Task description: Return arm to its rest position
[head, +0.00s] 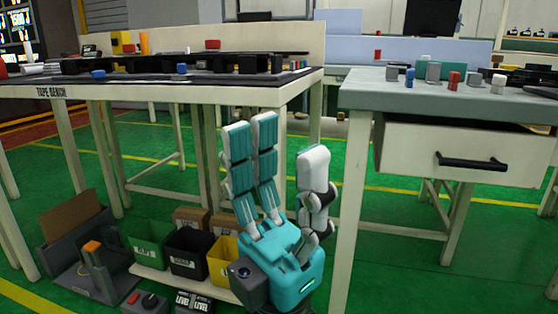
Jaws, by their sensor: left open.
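My left gripper (286,172) shows in the lower middle of the head view, teal and white, with its fingers pointing up. It is open, with a clear gap between the two teal fingers and the white-tipped one. Nothing is held between them. It stands in front of the gap between the two tables, apart from both as far as I can tell. My right gripper is not in view.
The tape bench (170,93) on the left carries small parts. The right table (430,98) has small cylinders and a drawer (440,152). Green (150,245), black (188,252) and yellow (222,262) bins sit low behind the gripper. Green floor shows below.

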